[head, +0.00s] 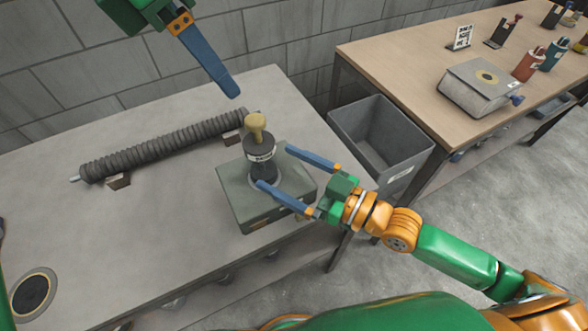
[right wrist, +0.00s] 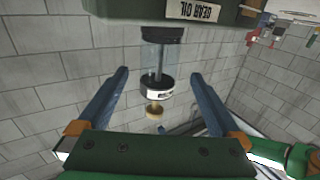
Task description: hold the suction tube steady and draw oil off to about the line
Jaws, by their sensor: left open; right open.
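The suction tube (head: 264,168) stands upright on top of the grey-green oil box (head: 238,200), with a dark collar and a tan knob (head: 256,122). The right wrist view shows it upside down: a clear barrel (right wrist: 151,60) with a dark rod inside, and the box marked "GEAR OIL" (right wrist: 190,12). I cannot make out a line or an oil level. My right gripper (head: 275,167) is open, its blue fingers on either side of the tube, with no clear contact. My left gripper (head: 232,92) is above and behind the knob, apart from it; only one finger shows clearly.
A ribbed grey hose (head: 165,146) lies on supports on the grey table (head: 140,235) behind left. A round dark-centred disc (head: 33,294) is at front left. A grey bin (head: 385,135) stands right, beside a wooden bench (head: 410,55) with bottles and a grey box.

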